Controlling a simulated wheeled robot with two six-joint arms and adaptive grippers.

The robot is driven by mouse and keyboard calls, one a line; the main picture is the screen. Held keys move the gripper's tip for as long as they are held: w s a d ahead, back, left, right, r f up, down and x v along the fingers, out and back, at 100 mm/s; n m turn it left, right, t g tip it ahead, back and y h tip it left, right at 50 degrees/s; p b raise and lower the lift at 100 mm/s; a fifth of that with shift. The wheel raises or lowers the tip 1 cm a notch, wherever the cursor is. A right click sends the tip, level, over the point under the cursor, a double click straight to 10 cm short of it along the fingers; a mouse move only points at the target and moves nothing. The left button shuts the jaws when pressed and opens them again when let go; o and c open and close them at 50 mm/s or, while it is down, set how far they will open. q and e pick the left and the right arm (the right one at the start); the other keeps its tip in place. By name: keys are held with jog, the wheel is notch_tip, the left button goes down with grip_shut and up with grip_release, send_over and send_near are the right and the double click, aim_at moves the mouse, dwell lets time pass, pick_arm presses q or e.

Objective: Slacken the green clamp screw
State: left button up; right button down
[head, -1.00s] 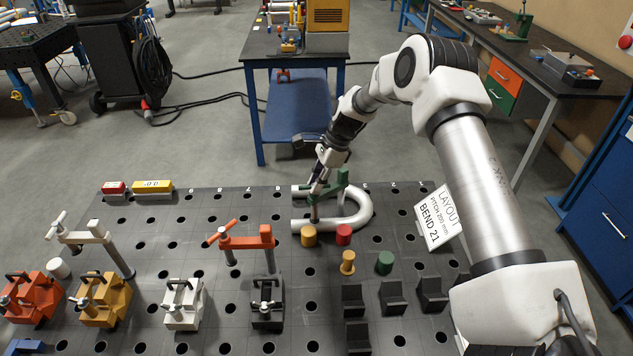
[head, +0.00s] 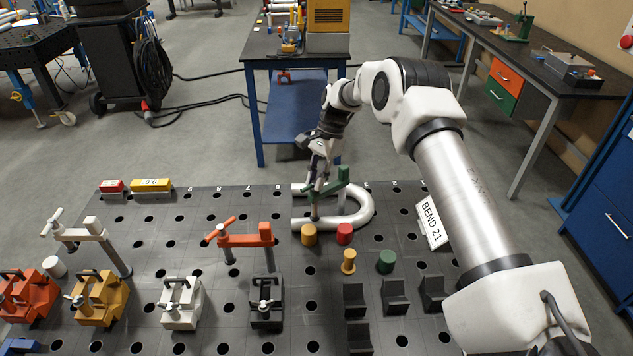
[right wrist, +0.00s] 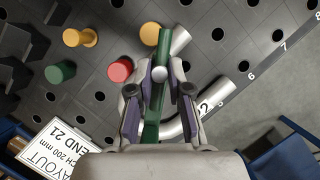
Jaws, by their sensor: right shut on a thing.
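The green clamp (head: 343,174) stands over the pale U-shaped tube (head: 364,208) on the dark perforated table. Its green arm (right wrist: 164,45) runs lengthwise between my fingers in the right wrist view. My right gripper (head: 316,187) is at the screw end of the clamp, shut on the clamp screw. In the right wrist view a round grey screw end (right wrist: 160,74) shows between the fingertips. The fingers hide most of the screw's handle, so its angle is unclear. My left gripper is in neither view.
Yellow (head: 308,234) and red (head: 344,233) cylinders stand just in front of the tube. An orange clamp (head: 245,239) and a white clamp (head: 84,235) stand to the left. The BEND 21 sign (head: 431,222) is on the right, near my forearm. Black blocks (head: 395,297) stand in front.

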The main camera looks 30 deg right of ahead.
jog(key=n+g, duration=0.1)
jog(key=n, duration=0.1)
jog(key=n+h+b, duration=0.1)
jog(key=n, duration=0.2)
jog(key=shift+w+n+g, duration=0.2)
jog(key=shift+n+g, duration=0.1)
jog(key=shift+g, duration=0.1)
jog(key=shift+a+r+n+g+h+b, duration=0.1)
jog(key=shift+n+g+h+b, duration=0.2)
jog(key=shift+n, duration=0.8)
jog(key=shift+a+n+g+h+b, duration=0.15)
jog(key=shift+n+h, duration=0.25)
jog(key=shift+n, duration=0.7)
jog(key=shift+w+d, duration=0.1)
jog(key=c, duration=1.1)
grip_release()
jog(key=shift+o, duration=0.2)
notch_tip(320, 180, up, 10)
